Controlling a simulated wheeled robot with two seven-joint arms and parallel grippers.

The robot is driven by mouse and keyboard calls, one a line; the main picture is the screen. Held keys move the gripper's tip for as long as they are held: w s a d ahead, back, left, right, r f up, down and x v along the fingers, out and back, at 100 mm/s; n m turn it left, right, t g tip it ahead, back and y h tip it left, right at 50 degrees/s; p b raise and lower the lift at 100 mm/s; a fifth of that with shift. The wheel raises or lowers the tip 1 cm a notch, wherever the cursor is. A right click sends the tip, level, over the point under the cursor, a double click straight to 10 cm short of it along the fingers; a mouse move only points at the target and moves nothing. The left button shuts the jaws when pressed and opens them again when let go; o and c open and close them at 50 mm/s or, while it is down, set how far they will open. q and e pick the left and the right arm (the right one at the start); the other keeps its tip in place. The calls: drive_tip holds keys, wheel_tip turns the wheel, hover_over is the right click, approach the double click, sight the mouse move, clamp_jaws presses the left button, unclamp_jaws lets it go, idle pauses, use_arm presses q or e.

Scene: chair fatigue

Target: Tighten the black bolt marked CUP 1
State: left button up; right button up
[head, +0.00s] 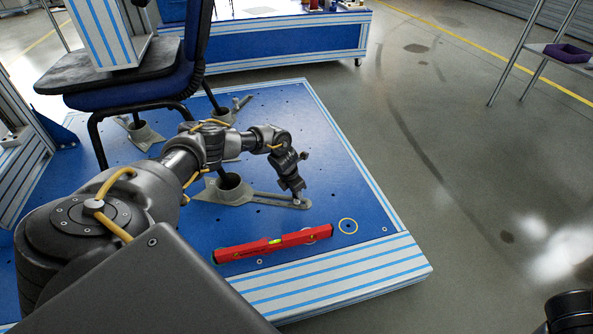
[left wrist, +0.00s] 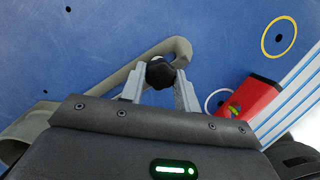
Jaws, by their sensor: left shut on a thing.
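A black lobed bolt head (left wrist: 160,73) sits at the end of a grey flat arm in the left wrist view. My left gripper (left wrist: 160,88) is shut on it, one pale finger on each side. In the head view my left gripper (head: 297,195) points down at the end of the grey arm (head: 268,198), which runs from a round cup (head: 229,187) on the blue platform; the bolt is mostly hidden there. I cannot read a CUP 1 mark in either view.
A red spirit level (head: 273,244) lies on the blue platform (head: 330,180) near its striped front edge. A yellow ring (head: 348,226) marks a hole to the right. A chair (head: 150,85) stands at the back left, with other cups near it (head: 141,134).

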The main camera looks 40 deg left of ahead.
use_arm(q)
drive_tip(key=shift+a+f+m+b, duration=0.1)
drive_tip(key=shift+f+m+b, duration=0.05)
drive_tip(key=shift+m+b, duration=0.45)
drive_tip(key=shift+m+h+b, duration=0.3)
drive_tip(key=shift+m+b, duration=0.5)
drive_tip(key=shift+b, duration=0.15)
drive_tip(key=shift+m+b, duration=0.4)
drive_tip(key=shift+m, duration=0.1)
drive_tip(key=shift+g, duration=0.3)
drive_tip(key=o, duration=1)
drive_tip(key=shift+r, duration=0.2)
